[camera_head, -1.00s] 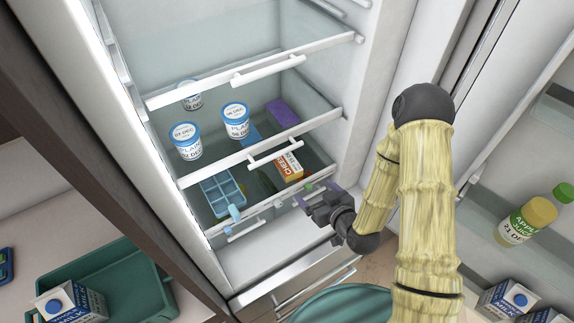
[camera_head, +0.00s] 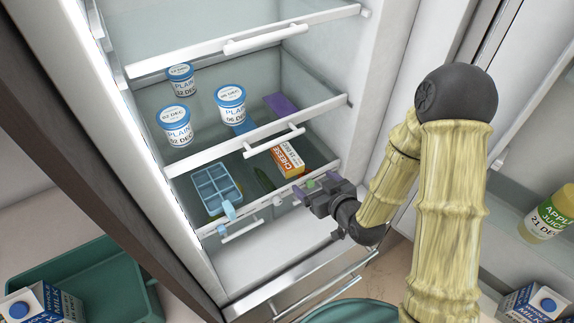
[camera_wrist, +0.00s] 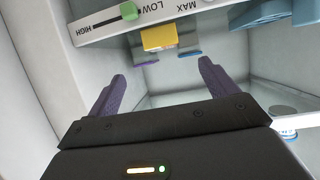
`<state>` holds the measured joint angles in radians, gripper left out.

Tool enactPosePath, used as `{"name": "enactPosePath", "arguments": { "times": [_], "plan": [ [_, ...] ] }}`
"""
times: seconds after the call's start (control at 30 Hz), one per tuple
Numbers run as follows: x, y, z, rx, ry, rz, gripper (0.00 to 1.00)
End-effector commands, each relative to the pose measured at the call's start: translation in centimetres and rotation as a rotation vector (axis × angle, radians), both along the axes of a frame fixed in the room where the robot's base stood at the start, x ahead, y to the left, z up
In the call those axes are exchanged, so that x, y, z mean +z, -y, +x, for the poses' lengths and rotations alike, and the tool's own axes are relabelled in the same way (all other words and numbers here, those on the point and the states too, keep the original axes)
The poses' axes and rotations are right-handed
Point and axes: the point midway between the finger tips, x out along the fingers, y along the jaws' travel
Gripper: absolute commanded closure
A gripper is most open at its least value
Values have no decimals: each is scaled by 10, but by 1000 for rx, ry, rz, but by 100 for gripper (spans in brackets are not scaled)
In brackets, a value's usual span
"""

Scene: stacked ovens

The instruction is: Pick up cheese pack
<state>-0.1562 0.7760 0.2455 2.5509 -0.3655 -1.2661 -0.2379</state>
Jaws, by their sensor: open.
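The cheese pack (camera_head: 288,160) is an orange and white box lying on the lower fridge shelf, near its front edge and right of the blue ice tray (camera_head: 215,188). My gripper (camera_head: 311,186) is open and empty, just in front of the shelf's front edge, below and to the right of the pack. In the wrist view, which looks upside down, the purple fingers of my gripper (camera_wrist: 162,74) are spread apart. A yellow block (camera_wrist: 160,38) beyond the dial panel appears to be the pack's end; it is not between the fingers.
A dial panel with a green slider (camera_wrist: 130,12) runs along the shelf front. A dark green cucumber-like item (camera_head: 264,180) lies between tray and pack. Several yogurt tubs (camera_head: 230,105) and a purple pack (camera_head: 281,106) sit on the shelf above. The fridge door holds apple juice (camera_head: 546,215).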

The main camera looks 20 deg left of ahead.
Motion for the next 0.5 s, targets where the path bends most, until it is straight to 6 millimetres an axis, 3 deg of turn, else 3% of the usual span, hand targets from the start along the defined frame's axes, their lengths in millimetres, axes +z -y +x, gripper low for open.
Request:
{"name": "enactPosePath", "arguments": {
  "times": [0.2, 0.5],
  "plan": [
    [-4, -2, 0, -1, 2, 0, 15],
    [-15, -29, 26, 1, -1, 0, 15]
  ]
}}
